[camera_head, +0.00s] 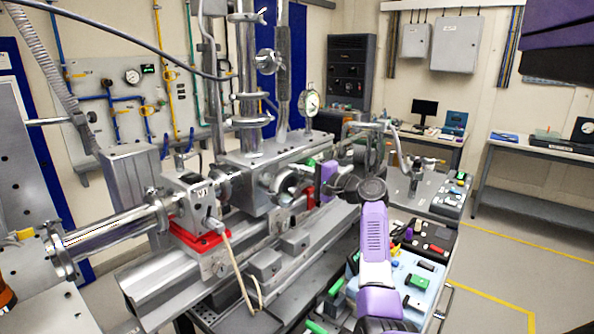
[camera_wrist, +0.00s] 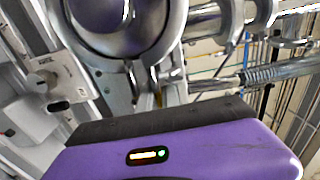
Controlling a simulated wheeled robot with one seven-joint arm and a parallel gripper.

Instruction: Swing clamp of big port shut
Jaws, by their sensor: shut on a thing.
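The big port (camera_head: 287,184) is a round, shiny metal opening on the side of the grey chamber, at the middle of the head view. In the wrist view the port (camera_wrist: 125,28) fills the top, with a bright metal ring around a dark, reflective inside. My gripper (camera_head: 326,177) is purple and close beside the port, on its right in the head view. It is shut on the clamp (camera_wrist: 146,94), whose metal part runs down from the ring behind the gripper's dark edge. The fingertips and the held part are hidden, so I cannot tell the clamp's exact angle.
A small valve block marked V1 (camera_head: 198,194) sits on a red base (camera_head: 200,238) left of the port. A dial gauge (camera_head: 312,102) stands above the chamber. Open floor (camera_head: 490,270) lies to the right.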

